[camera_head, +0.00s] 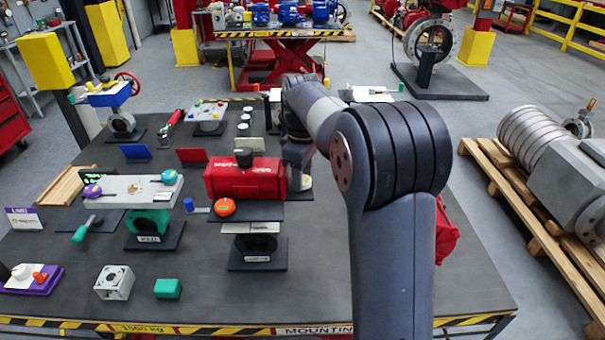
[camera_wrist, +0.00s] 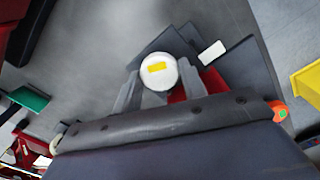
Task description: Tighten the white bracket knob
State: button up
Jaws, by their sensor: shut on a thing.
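A round white knob (camera_wrist: 158,66) with a yellow mark on top sits between the two grey fingers of my gripper (camera_wrist: 158,82) in the wrist view. The fingers are shut on its sides. In the head view my gripper (camera_head: 300,168) points down just right of the red actuator (camera_head: 244,178). A small white part, likely the knob (camera_head: 306,183), shows below it, mostly hidden by my gripper and arm. What the knob is mounted on is hidden, so I cannot tell how far it is turned.
The red actuator, with an orange knob (camera_head: 224,207) at its front, stands close left of my gripper. A white cube housing (camera_head: 114,282) and a green block (camera_head: 168,288) stand near the table's front edge.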

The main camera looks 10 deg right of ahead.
jog(key=shift+m, duration=0.4)
jog(key=o, duration=1)
